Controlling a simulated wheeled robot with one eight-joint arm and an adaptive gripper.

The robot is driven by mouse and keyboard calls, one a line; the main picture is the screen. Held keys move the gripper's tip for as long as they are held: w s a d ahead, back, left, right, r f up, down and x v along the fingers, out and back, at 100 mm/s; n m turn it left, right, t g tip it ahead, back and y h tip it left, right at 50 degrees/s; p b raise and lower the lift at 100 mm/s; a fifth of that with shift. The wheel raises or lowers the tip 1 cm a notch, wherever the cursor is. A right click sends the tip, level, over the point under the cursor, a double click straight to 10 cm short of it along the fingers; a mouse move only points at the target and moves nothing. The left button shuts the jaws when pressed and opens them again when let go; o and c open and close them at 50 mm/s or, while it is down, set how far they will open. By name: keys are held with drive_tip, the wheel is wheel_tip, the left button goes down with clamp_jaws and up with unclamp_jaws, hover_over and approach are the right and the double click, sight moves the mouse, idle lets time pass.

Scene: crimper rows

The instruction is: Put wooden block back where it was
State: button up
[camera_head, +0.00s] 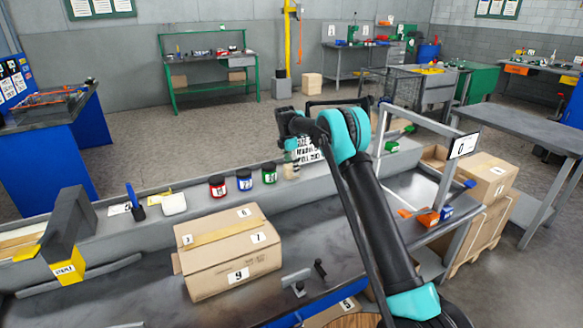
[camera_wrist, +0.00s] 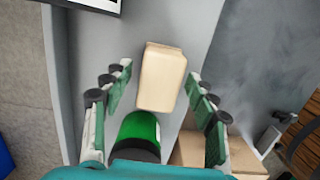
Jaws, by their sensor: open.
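The wooden block (camera_wrist: 162,90) is a plain tan block in the wrist view. It appears between the two fingers of my gripper (camera_wrist: 158,74), with a visible gap on both sides. My gripper is open and not closed on it. In the head view the block (camera_head: 289,171) shows small on the grey ledge behind the workbench, just right of a green jar (camera_head: 269,174). My gripper (camera_head: 291,157) hangs over it there, partly blurred into the background. In the wrist view the green jar (camera_wrist: 138,130) is just below the block, close to the gripper's base.
A blue jar (camera_head: 244,179) and a red jar (camera_head: 218,186) stand left along the ledge. A cardboard box (camera_head: 228,262) sits on the bench in front. A grey frame with a sign (camera_head: 463,145) rises at the right.

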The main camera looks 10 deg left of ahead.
sight(289, 166)
drive_tip(key=shift+r, duration=0.1)
wheel_tip(289, 166, up, 12)
drive_tip(key=a, duration=0.1)
drive_tip(key=s+d+r+m, duration=0.3)
drive_tip(key=s+d+m, duration=0.5)
drive_tip(key=d, duration=0.5)
drive_tip(key=s+d+f+m+t+y, duration=0.15)
drive_tip(key=s+d+m, duration=0.35)
drive_tip(key=s+d, duration=0.6)
drive_tip(key=s+d+f+m, duration=0.3)
drive_tip(key=s+f+m, duration=0.1)
drive_tip(key=s, duration=0.7)
drive_tip(key=s+d+f+m+t, duration=0.1)
drive_tip(key=s+d+f+m, duration=0.2)
drive_tip(key=s, duration=0.7)
drive_tip(key=s+d+f+m+t, duration=0.1)
drive_tip(key=s+d+f+m, duration=0.3)
drive_tip(key=s, duration=0.7)
drive_tip(key=shift+s+f+m, duration=0.35)
drive_tip(key=shift+f+m, duration=0.05)
drive_tip(key=shift+f, duration=0.25)
